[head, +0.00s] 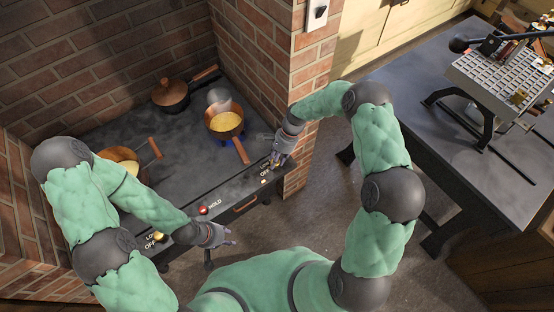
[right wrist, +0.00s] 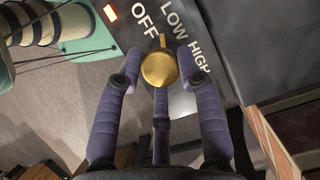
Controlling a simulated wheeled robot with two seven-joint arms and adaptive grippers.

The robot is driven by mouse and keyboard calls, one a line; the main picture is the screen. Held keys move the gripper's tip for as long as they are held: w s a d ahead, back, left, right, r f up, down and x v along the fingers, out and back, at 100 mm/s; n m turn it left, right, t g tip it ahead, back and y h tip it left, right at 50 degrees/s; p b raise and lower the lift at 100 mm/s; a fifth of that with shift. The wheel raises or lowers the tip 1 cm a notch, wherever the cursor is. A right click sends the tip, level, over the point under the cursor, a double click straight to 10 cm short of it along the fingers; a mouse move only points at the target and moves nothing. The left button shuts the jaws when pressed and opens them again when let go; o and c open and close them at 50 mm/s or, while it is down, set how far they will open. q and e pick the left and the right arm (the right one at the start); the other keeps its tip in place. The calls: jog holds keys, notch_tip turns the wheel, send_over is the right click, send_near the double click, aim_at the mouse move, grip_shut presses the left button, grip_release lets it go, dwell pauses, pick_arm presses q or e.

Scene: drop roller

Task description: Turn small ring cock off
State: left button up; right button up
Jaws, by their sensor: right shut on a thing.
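A round brass cock (right wrist: 159,70) with a short pointer shows in the right wrist view, on a dark panel marked OFF, LOW and HIGH. The pointer aims between OFF and LOW. My right gripper (head: 274,160) is at the right end of the stove's front panel, its fingers closed around the cock; the fingers (right wrist: 160,88) also show in the right wrist view. The saucepan (head: 226,121) with yellow content stands on the right burner, with a blue flame (head: 229,147) under it. My left gripper (head: 225,243) is open and empty in front of the panel.
A second brass cock (head: 159,237) and a red HOLD button (head: 203,209) are on the panel. A lidded pot (head: 172,94) and another yellow-filled pan (head: 127,165) stand on the stove. Brick walls enclose it. A dark workbench (head: 440,130) is at right.

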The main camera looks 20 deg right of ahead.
jog(key=shift+w+a+r+n+g+h, duration=0.15)
jog(key=shift+n+g, duration=0.1)
jog(key=shift+n, duration=0.5)
jog(key=shift+f+n+g+h, duration=0.1)
jog(key=shift+n+g+h, duration=0.1)
jog(key=shift+n, duration=0.5)
jog(key=shift+w+a+r+n+g+h, duration=0.15)
jog(key=shift+n+g, duration=0.1)
jog(key=shift+n, duration=0.5)
jog(key=shift+s+f, duration=0.1)
jog(key=shift+s, duration=0.05)
jog(key=o, duration=1.1)
jog(key=shift+o, duration=0.2)
jog(key=shift+d, duration=0.1)
notch_tip(320, 180, up, 10)
